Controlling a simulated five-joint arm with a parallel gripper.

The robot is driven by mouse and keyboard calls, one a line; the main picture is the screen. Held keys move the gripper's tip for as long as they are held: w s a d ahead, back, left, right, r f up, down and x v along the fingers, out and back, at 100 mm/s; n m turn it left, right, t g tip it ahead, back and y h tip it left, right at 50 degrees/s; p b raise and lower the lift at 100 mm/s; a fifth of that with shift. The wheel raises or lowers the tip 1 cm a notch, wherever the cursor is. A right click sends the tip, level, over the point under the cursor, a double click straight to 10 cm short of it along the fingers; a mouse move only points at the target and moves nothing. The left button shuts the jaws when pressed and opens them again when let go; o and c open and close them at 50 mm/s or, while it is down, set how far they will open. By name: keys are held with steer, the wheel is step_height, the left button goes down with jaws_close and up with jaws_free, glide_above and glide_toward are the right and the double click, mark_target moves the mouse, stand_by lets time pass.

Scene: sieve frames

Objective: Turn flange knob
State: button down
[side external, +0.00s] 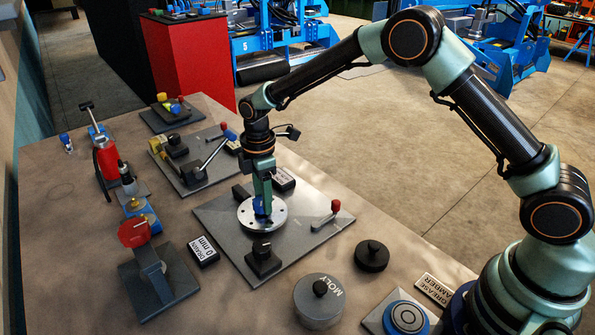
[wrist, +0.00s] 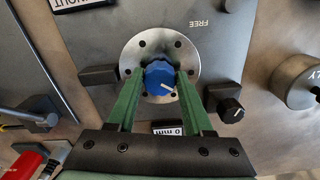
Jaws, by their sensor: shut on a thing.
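The flange knob (wrist: 159,77) is a blue faceted knob with a white pointer line. It sits at the centre of a round silver flange (wrist: 133,57) with bolt holes, and the flange also shows in the side view (side external: 277,222). My gripper (wrist: 161,85) has its two green fingers closed on opposite sides of the knob. In the side view my gripper (side external: 262,208) points straight down over the flange, and the fingers hide part of the knob. In the wrist view the white line points toward the lower right.
A grey plate (side external: 220,215) carries the flange, a black block (side external: 262,260) and a red-tipped lever (side external: 330,215). A red valve (side external: 134,232) and other fixtures stand to the left.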

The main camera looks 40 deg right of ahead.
steer(key=m, duration=0.6)
steer(key=shift+s+r, duration=0.1)
steer(key=m, duration=0.5)
steer(key=shift+a+m, duration=0.15)
steer(key=shift+m, duration=0.15)
steer(key=m, duration=0.5)
steer(key=shift+a, duration=0.1)
steer(key=m, duration=0.5)
steer(key=shift+m, duration=0.4)
steer(key=shift+c, duration=1.5)
jaws_free()
